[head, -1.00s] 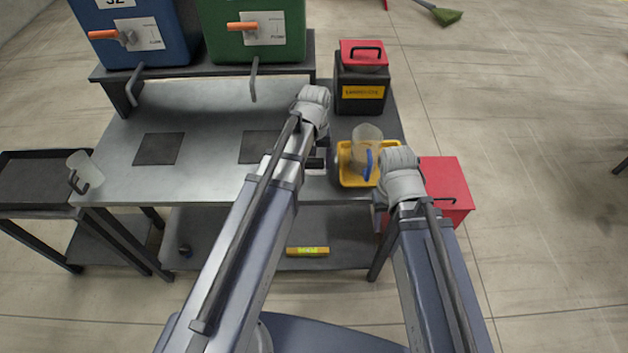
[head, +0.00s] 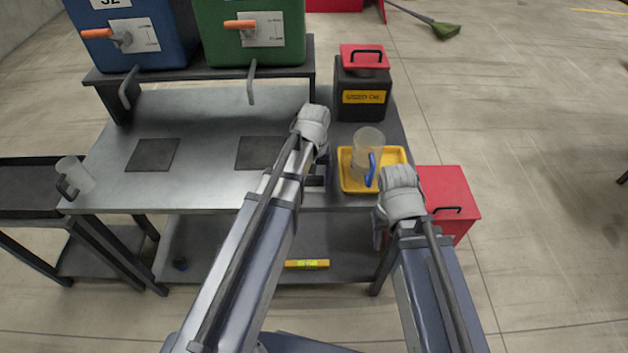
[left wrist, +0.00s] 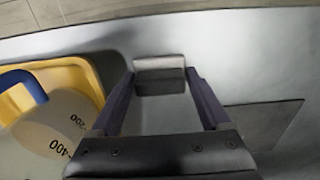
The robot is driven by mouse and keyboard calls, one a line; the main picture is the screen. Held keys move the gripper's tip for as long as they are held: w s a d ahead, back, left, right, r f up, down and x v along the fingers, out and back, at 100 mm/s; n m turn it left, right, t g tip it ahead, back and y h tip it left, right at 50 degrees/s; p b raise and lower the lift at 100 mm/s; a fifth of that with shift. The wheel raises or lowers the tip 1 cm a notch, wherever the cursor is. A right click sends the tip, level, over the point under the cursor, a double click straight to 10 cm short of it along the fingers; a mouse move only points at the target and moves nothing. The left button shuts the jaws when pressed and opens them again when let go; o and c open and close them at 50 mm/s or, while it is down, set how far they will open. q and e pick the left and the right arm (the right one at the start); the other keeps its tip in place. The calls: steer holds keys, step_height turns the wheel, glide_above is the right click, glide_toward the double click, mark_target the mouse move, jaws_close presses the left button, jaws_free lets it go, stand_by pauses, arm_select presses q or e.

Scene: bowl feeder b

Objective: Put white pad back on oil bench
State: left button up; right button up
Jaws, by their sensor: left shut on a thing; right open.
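The white pad (left wrist: 160,63) shows in the left wrist view as a small block, pale on top and dark grey on its near face. It sits between the fingertips of my left gripper (left wrist: 160,82), which is shut on it. The oil bench (head: 205,112) is a grey metal-topped table with two dark square mats. In the head view my left gripper (head: 316,178) is at the bench's front edge, left of the yellow tray; the pad is hidden there by my arm. My right gripper (head: 380,228) is mostly hidden behind its wrist, in front of the tray, and is open.
The yellow tray (head: 398,158) holds a clear measuring jug (head: 368,142) with a blue handle. A black and red can (head: 362,95) stands behind it. Blue (head: 130,30) and green (head: 250,15) tanks stand at the back. A second jug (head: 76,172) is at the left; a red box (head: 450,185) is right.

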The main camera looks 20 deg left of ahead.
mark_target(314, 178)
arm_select(q)
steer(key=shift+f, duration=0.25)
steer(key=o, duration=1.3)
steer(key=shift+r, duration=0.1)
step_height(314, 178, up, 12)
steer(key=p, duration=1.2)
steer(key=s+d+m, duration=0.2)
steer(key=s+d, duration=0.1)
steer(key=s, duration=0.1)
steer(key=s+d+m, duration=0.2)
steer(key=s+d, duration=0.2)
steer(key=s, duration=0.1)
steer(key=s+d+m+y, duration=0.1)
steer(key=s+d+m, duration=0.2)
steer(key=s, duration=0.2)
steer(key=shift+s+d+r, duration=0.15)
steer(key=shift+d+r, duration=0.05)
steer(key=shift+d, duration=0.05)
